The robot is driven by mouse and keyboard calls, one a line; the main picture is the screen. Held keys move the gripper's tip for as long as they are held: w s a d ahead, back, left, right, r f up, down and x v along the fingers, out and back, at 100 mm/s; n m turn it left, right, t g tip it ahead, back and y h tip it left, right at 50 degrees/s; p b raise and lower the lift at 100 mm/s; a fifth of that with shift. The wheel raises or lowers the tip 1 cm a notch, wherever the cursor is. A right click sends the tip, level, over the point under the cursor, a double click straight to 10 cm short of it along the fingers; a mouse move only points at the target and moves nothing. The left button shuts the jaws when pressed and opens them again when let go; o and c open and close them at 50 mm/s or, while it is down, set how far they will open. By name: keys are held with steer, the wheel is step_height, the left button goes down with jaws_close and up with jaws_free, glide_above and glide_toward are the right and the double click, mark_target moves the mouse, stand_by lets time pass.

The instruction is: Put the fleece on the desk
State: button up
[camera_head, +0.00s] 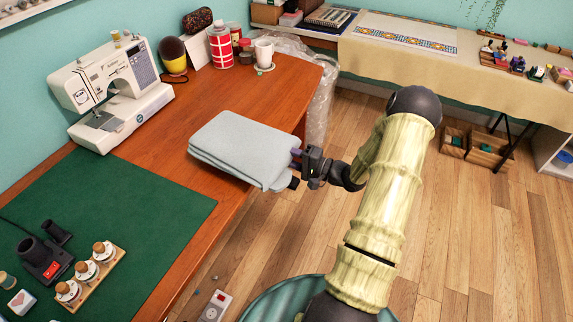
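The fleece (238,147) is a folded, light grey-blue cloth. It shows over the front edge of the brown wooden desk (190,122), with its right corner sticking out past the edge. I cannot tell whether its underside touches the desk top. My gripper (296,168) is at the fleece's right edge, with one dark finger on each side of it, and looks shut on that edge. My arm reaches in from the lower right. The part of the fleece between the fingers is partly hidden.
A white sewing machine (120,92) stands at the desk's back left. A green mat (120,228) covers the near left, with a rack of spools (88,272). Bare desk surrounds the fleece's left side.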

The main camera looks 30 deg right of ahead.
steer(key=shift+f, duration=1.85)
steer(key=shift+w+f, duration=0.1)
steer(key=shift+f, duration=0.05)
steer(key=o, duration=1.1)
steer(key=shift+d, duration=0.1)
steer(key=shift+c, duration=0.2)
steer(key=shift+a, duration=0.2)
